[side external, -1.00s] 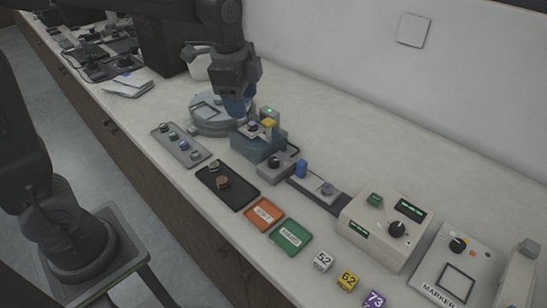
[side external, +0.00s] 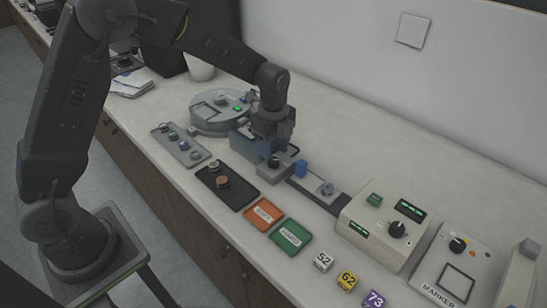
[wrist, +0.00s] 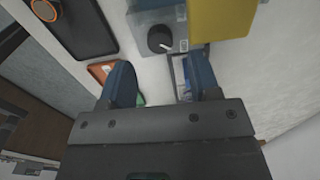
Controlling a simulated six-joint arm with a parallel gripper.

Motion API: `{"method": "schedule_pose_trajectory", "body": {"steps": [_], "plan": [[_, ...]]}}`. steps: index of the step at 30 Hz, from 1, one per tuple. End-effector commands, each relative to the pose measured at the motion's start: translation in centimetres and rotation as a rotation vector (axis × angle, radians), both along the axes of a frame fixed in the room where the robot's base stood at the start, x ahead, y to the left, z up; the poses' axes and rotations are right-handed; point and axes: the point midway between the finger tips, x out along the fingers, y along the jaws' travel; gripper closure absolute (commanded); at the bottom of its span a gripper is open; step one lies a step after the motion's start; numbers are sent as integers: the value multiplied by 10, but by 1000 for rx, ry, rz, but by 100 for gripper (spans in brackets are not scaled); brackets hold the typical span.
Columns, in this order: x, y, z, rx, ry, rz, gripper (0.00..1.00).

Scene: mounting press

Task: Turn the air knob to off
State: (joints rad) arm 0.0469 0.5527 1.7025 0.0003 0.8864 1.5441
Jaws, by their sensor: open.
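The black knob (side external: 274,162), the likely air knob, sits on a small grey box beside the press; no label is readable. In the wrist view the knob (wrist: 160,39) has a white pointer line and lies beyond my fingertips, near the middle. My gripper (side external: 266,152) is above and close beside it, pointing down. In the wrist view my two blue fingers (wrist: 160,78) are apart with nothing between them. A yellow part of the press (wrist: 222,16) shows right of the knob. My gripper hides most of the press in the side view.
A blue cylinder (side external: 301,168) stands just right of the knob box. A dark tray with round pieces (side external: 238,195), an orange tray (side external: 263,214) and a green tray (side external: 291,237) lie in front. A round grey machine (side external: 215,122) is behind left. The bench by the wall is clear.

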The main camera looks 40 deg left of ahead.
Motion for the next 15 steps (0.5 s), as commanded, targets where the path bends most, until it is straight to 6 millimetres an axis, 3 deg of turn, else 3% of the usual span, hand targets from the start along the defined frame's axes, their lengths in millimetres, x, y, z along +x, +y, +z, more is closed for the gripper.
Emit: {"method": "schedule_pose_trajectory", "body": {"steps": [6,15], "plan": [[0,0,-35,0,1,1,43],[0,0,-48,0,-1,1,43]]}}
